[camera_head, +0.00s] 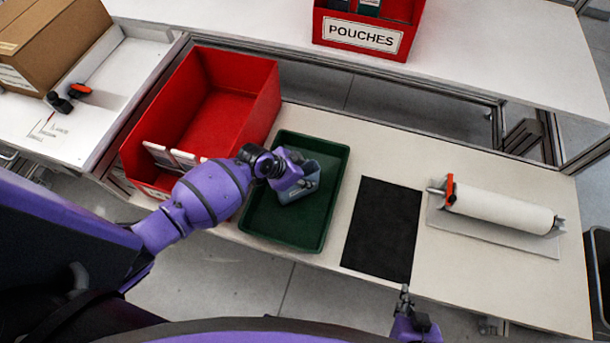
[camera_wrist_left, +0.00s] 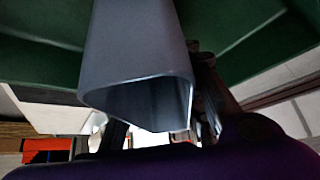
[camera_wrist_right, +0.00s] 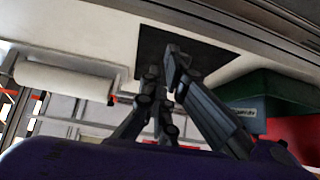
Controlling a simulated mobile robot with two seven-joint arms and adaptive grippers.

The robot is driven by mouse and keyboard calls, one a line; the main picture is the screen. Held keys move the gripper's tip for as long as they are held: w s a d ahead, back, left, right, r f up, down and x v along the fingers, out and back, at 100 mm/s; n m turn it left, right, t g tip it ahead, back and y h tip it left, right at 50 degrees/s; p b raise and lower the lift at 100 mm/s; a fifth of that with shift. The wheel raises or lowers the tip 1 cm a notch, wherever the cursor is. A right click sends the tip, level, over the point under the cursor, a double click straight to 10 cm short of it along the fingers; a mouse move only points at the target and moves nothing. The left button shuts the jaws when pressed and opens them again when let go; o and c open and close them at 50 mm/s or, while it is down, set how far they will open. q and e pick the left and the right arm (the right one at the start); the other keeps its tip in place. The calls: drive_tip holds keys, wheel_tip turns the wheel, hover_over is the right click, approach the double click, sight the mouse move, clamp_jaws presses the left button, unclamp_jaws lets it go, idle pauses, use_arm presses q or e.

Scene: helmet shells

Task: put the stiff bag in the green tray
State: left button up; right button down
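The stiff bag (camera_head: 304,184), a grey-blue open-topped pouch, is over or in the green tray (camera_head: 328,198); whether it touches the tray floor I cannot tell. In the left wrist view the bag (camera_wrist_left: 138,50) fills the middle, its open end towards the camera, with the tray (camera_wrist_left: 45,62) behind. My left gripper (camera_head: 290,172) is at the bag's upper edge and appears shut on it; its fingertips are partly hidden. The right wrist view also shows the tray (camera_wrist_right: 282,86). My right gripper (camera_head: 405,296) is empty near the table's front edge; its fingertips (camera_wrist_right: 163,70) look close together.
A red bin (camera_head: 225,105) with pale items stands left of the tray. A black mat (camera_head: 383,228) lies to its right, then a white roll (camera_head: 500,208) on a plate. A cardboard box (camera_head: 50,40) is at far left.

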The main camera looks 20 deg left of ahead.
use_arm(q)
drive_tip(key=o, duration=0.4)
drive_tip(key=shift+o, duration=0.2)
use_arm(e)
drive_tip(key=shift+a, duration=0.1)
use_arm(q)
drive_tip(key=shift+r, duration=0.2)
drive_tip(key=p+v, duration=0.1)
drive_tip(key=v, duration=1.1)
use_arm(e)
drive_tip(key=shift+a+r, duration=0.15)
drive_tip(key=shift+r, duration=0.35)
drive_tip(key=shift+w+a+r, duration=0.15)
drive_tip(key=shift+w, duration=0.1)
